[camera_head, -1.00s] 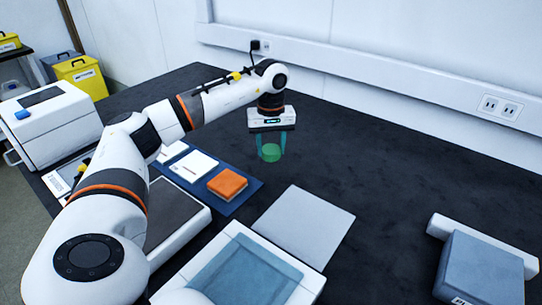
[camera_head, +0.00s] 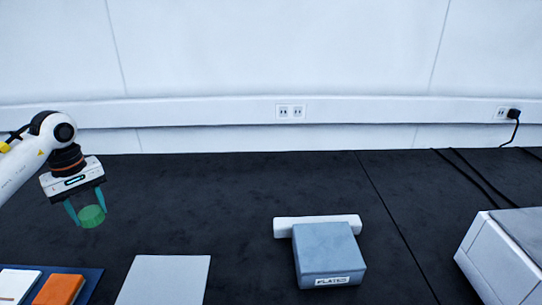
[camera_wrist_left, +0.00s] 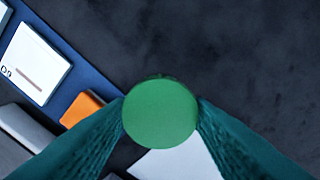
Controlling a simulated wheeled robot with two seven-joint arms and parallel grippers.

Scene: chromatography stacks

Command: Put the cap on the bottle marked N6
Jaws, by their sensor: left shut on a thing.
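My left gripper (camera_head: 89,211) comes in from the left in the head view and is shut on a round green cap (camera_head: 92,217). It holds the cap above the dark bench top. In the left wrist view the green cap (camera_wrist_left: 160,112) sits between the two teal fingers (camera_wrist_left: 160,125). No bottle marked N6 shows in any view. My right gripper is not in view.
A blue mat (camera_head: 93,283) with white and orange (camera_head: 59,289) blocks lies at the lower left, beside a grey-white plate (camera_head: 165,279). A grey-blue box labelled "PLATED" (camera_head: 327,253) stands front centre, against a white bar (camera_head: 285,227). A white device (camera_head: 495,265) stands at right.

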